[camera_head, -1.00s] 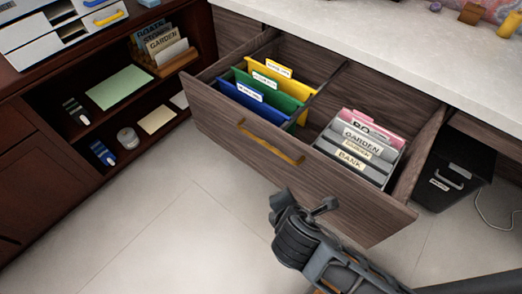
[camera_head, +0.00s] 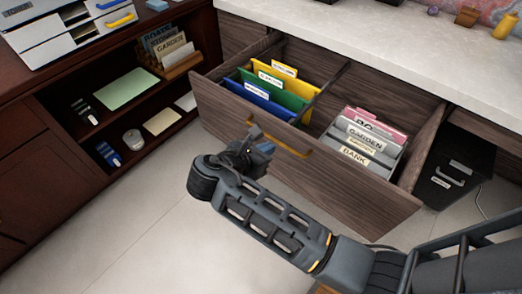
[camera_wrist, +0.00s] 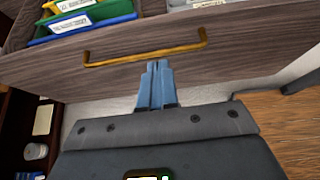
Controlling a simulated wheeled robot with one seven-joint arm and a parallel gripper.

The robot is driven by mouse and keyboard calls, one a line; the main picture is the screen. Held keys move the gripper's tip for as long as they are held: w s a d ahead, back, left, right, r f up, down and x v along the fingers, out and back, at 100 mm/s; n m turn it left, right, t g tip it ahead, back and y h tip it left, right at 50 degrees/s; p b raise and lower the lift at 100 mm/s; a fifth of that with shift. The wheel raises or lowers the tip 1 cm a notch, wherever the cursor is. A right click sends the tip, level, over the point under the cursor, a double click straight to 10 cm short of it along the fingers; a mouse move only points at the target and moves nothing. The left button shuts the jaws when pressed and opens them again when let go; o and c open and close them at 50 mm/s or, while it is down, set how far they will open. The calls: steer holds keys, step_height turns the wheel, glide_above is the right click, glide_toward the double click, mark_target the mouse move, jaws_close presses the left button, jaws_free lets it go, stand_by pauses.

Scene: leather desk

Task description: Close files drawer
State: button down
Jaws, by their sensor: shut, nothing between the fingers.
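The files drawer (camera_head: 222,110) is pulled open under the pale desktop, with a dark wood front and a brass handle (camera_head: 280,142). It holds blue, green and yellow folders (camera_head: 270,88) on the left and grey and pink folders (camera_head: 365,140) on the right. My gripper (camera_head: 265,148) is in front of the drawer front, close to the handle. In the wrist view, my shut, empty gripper (camera_wrist: 155,70) points at the drawer front (camera_wrist: 240,62), with its tips just below the handle (camera_wrist: 110,61). I cannot tell whether the tips touch the wood.
A dark shelf unit (camera_head: 60,165) with papers and small items stands at the left. A black bin (camera_head: 455,170) is under the desk at the right. The pale floor (camera_head: 130,235) in front is clear.

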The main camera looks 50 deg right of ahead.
mark_target(291, 133)
steer(key=x, duration=0.2)
steer(key=r+x, duration=0.1)
steer(key=x, duration=0.5)
steer(key=shift+d+r, duration=0.2)
steer(key=shift+d, duration=0.7)
steer(key=w+d+b, duration=0.1)
steer(key=d+b, duration=0.2)
steer(key=d, duration=4.1)
steer(key=shift+w, duration=0.25)
steer(key=shift+a, duration=0.1)
